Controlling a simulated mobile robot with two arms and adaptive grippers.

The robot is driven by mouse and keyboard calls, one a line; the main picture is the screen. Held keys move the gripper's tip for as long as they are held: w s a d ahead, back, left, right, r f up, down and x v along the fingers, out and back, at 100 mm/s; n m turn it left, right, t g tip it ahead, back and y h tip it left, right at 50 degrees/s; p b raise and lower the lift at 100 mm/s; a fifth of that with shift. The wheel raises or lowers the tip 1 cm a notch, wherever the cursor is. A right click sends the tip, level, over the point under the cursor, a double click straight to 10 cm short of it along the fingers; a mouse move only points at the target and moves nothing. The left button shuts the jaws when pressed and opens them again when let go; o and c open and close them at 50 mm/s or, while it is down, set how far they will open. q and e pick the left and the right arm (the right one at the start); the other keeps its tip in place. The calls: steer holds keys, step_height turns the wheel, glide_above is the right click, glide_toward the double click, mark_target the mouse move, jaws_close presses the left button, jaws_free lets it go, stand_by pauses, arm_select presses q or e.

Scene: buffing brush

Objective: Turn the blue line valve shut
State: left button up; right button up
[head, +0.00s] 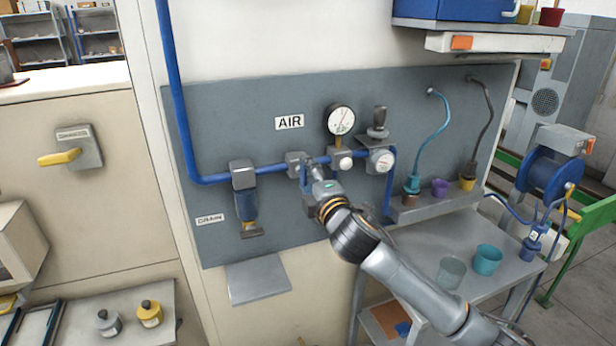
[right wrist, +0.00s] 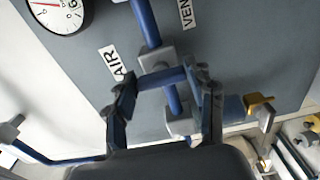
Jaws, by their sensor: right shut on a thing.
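The blue line valve (head: 295,160) is a grey block on the blue pipe (head: 268,170) of the AIR panel. It also shows in the right wrist view (right wrist: 155,58). My right gripper (head: 309,170) is at the valve, its fingers (right wrist: 166,92) shut on the blue handle (right wrist: 160,79). The handle appears to lie across the pipe. In the head view the gripper hides most of the handle. My left gripper is in neither view.
A gauge (head: 341,120), a round dial (head: 382,160) and a grey knob (head: 377,122) are close right of the valve. A blue filter (head: 246,205) hangs at left. A shelf (head: 440,207) with pots and hoses is at right, above a side table (head: 512,240).

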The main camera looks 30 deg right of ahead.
steer(key=o, duration=1.2)
steer(key=shift+c, duration=0.2)
steer(key=v, duration=1.2)
steer(key=shift+f, duration=0.15)
